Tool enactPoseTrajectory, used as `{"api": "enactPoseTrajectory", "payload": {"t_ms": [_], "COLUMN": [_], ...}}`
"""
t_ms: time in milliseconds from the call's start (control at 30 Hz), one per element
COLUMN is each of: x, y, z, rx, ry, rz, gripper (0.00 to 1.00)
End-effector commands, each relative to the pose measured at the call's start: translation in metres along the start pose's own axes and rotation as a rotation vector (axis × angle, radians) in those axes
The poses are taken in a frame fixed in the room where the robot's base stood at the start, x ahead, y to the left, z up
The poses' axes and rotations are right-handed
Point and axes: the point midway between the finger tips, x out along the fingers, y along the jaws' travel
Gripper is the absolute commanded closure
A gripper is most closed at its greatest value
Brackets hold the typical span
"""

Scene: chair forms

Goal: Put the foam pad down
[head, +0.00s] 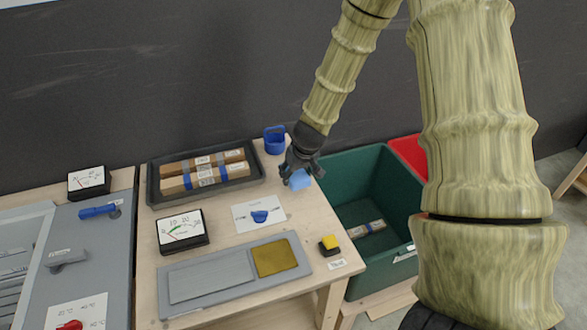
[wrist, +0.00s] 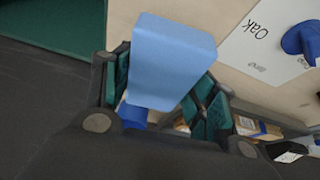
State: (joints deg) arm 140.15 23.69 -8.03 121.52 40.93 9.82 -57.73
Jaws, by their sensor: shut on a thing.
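The foam pad (head: 299,180) is a light blue block. In the wrist view the pad (wrist: 168,60) sits between the green-lined fingers of my gripper (wrist: 163,88), which is shut on it. In the head view my gripper (head: 301,167) points down near the back right part of the wooden table (head: 222,221). I cannot tell whether the pad touches the table.
A black tray (head: 152,186) with wrapped wooden pieces and a blue holder (head: 275,139) stand at the back. A grey plate (head: 212,282), a gauge (head: 183,232) and a yellow-black block (head: 329,245) lie nearer. A green bin (head: 372,168) stands right of the table.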

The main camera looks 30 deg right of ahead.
Motion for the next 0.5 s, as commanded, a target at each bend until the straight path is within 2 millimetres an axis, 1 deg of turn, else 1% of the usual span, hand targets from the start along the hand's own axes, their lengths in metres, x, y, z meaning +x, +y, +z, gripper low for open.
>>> {"api": "enactPoseTrajectory", "payload": {"t_ms": [33,100,300,433,500], "x": [0.002,0.006,0.011,0.017,0.025], "y": [0.003,0.005,0.008,0.012,0.012], "z": [-0.007,-0.014,-0.022,-0.035,-0.031], "rx": [-0.001,0.0,-0.002,0.0,0.001], "ry": [0.0,0.0,-0.001,0.0,-0.003], "rz": [0.001,0.0,0.0,0.0,-0.002], "gripper": [0.69,0.69,0.69,0.69,0.69]}}
